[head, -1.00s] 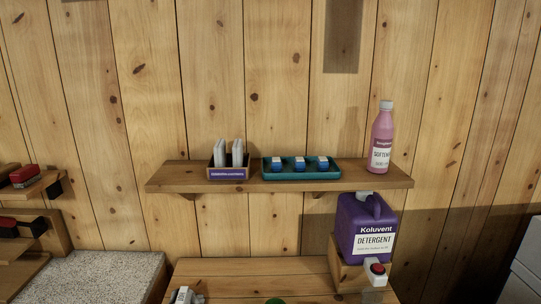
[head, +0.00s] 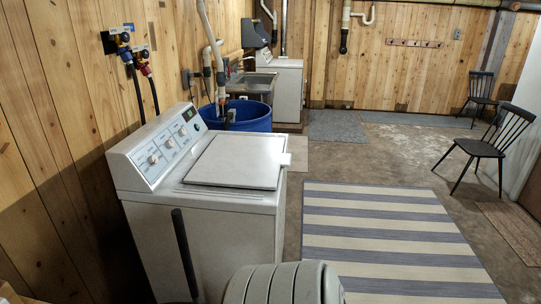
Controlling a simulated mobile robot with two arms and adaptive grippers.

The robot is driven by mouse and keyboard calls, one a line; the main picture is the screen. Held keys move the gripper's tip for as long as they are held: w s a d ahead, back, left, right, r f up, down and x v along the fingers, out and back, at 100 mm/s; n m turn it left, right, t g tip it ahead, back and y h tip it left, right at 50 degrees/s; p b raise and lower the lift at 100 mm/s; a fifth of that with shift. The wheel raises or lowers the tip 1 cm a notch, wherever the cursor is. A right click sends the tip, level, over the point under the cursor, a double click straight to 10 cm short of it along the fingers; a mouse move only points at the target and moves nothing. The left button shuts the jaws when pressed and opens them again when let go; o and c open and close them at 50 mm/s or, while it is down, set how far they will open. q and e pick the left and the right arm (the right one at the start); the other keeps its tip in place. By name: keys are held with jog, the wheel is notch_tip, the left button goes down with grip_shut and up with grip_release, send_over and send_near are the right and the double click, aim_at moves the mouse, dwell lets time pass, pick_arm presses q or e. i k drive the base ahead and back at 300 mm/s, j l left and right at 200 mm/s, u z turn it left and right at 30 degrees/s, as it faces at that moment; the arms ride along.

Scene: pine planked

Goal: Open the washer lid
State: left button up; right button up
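The white washer (head: 205,235) stands left of centre in the head view, its side and top facing me. Its lid (head: 236,160) lies flat and closed on the top. A small pale tab (head: 286,158) sticks out at the lid's right edge. The control panel (head: 160,145) with several knobs rises along the left of the top. Neither of my grippers shows in this view.
A blue tub (head: 247,118) stands behind the washer, with a sink (head: 253,82) beyond. A striped rug (head: 395,240) covers clear floor right of the washer. Two black chairs (head: 482,148) (head: 480,90) stand at the right. A grey ribbed shape of unclear identity fills the bottom edge.

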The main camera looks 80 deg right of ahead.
aim_at(230, 161)
jog(key=k+l+z, duration=0.1)
jog(key=k+z, duration=0.2)
jog(key=k+l+z, duration=0.15)
jog(key=k+z, duration=0.2)
jog(key=z, duration=1.75)
jog(key=i+l+u, duration=0.2)
jog(key=u, duration=0.15)
jog(key=i+l+u, duration=0.2)
jog(key=u, duration=0.15)
jog(key=i+l+u, duration=0.15)
jog(key=l+u, duration=0.2)
